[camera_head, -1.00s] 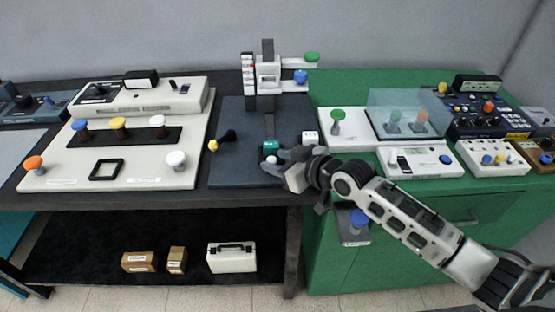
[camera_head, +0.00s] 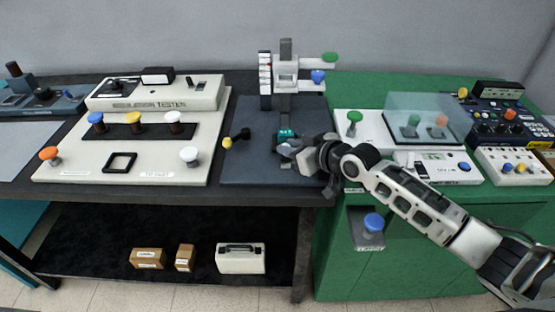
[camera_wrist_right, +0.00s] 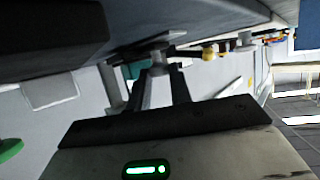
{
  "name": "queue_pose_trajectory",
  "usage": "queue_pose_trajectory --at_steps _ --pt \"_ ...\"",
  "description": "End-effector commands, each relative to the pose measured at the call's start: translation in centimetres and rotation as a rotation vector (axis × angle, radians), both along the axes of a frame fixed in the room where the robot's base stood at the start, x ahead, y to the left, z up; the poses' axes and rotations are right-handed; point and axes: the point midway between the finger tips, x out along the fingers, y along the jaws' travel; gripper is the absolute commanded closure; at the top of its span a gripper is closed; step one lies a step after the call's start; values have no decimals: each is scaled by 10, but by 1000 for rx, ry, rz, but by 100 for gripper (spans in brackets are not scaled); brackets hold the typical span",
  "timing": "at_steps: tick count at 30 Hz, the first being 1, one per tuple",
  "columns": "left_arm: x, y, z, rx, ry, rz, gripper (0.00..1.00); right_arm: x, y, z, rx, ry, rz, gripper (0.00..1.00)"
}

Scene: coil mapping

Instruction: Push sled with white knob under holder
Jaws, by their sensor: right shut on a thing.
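The sled shows as a small teal block (camera_head: 286,133) on the dark base plate (camera_head: 255,115), in front of the white upright holder (camera_head: 287,72). The teal block also shows in the wrist view (camera_wrist_right: 133,70). My right gripper (camera_head: 284,148) reaches in from the right, low over the plate, just in front of the block. In the wrist view its fingers (camera_wrist_right: 162,78) are shut on a pale knob (camera_wrist_right: 158,66). My left gripper is not in view.
A black lever with a yellow knob (camera_head: 228,143) lies left of the sled. Green (camera_head: 329,57) and blue (camera_head: 318,76) knobs stick out right of the holder. A cream panel with several knobs (camera_head: 70,172) stands left, and devices on the green bench (camera_head: 350,190) stand right.

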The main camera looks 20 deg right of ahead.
Motion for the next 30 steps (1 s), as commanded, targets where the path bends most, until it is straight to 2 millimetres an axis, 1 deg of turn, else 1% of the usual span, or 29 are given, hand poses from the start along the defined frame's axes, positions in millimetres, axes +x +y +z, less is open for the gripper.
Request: queue_pose_trajectory --at_steps 3,8,9,10,11,19,22,26,30 --pt "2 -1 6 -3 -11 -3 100 0 -2 -1 4 3 -4 100" --pt "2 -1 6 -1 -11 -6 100 -1 -2 0 4 3 -4 100" --pt "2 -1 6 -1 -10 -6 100 -1 -2 0 4 3 -4 71" --pt "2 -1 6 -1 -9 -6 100 0 -2 0 4 3 -4 62" --pt "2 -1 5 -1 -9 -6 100 0 -2 0 4 3 -4 59" --pt "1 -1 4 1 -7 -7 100 0 -1 0 3 2 -2 59" --pt "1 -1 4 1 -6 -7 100 -5 -3 2 2 2 -2 59" --pt "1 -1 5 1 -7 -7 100 -21 -11 8 -1 3 -1 59" --pt "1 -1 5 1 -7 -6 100 -49 -23 20 -4 4 1 59"
